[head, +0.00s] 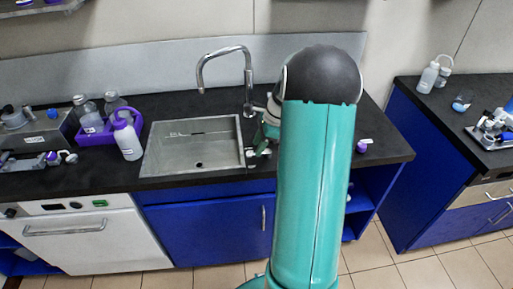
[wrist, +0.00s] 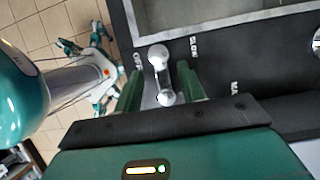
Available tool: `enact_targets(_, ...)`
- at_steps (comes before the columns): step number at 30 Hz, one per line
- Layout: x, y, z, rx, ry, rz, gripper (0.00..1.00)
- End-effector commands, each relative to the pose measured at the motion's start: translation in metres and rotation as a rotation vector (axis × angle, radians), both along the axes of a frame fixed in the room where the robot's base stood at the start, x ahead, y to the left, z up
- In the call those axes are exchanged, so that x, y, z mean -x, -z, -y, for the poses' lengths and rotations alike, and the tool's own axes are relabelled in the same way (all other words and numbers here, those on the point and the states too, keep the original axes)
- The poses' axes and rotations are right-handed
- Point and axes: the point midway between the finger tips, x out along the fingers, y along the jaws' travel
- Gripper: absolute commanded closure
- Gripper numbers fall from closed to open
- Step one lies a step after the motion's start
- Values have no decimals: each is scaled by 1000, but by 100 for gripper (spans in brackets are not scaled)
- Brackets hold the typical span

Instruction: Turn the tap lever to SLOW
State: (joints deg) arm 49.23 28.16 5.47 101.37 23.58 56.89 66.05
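In the wrist view, the chrome tap lever (wrist: 162,75) has a rounded knob at each end and lies between the two green fingers of my gripper (wrist: 161,88). The fingers are apart, one on each side of the lever, with a gap visible. The label SLOW (wrist: 193,47) is at the upper right of the lever. OFF (wrist: 138,62) is close on its left, and a partly hidden label, likely MAX (wrist: 235,90), is farther right. In the head view, the tap spout (head: 225,51) arches over the sink; my arm hides the lever.
The steel sink (head: 195,160) is set in the black worktop (head: 60,183). A purple caddy (head: 100,136) with bottles and a white wash bottle (head: 127,138) stands left of it. Another bench (head: 440,110) is at the right, across a floor gap.

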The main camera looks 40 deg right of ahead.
Motion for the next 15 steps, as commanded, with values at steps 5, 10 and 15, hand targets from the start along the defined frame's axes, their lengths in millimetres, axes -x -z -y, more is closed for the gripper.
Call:
enact_targets(5, -5, 17, -6, -1, -2, -1, 60)
enact_targets(10, -6, 19, -7, 0, -2, 0, 60)
enact_targets(15, -6, 19, -7, 0, -2, 0, 66)
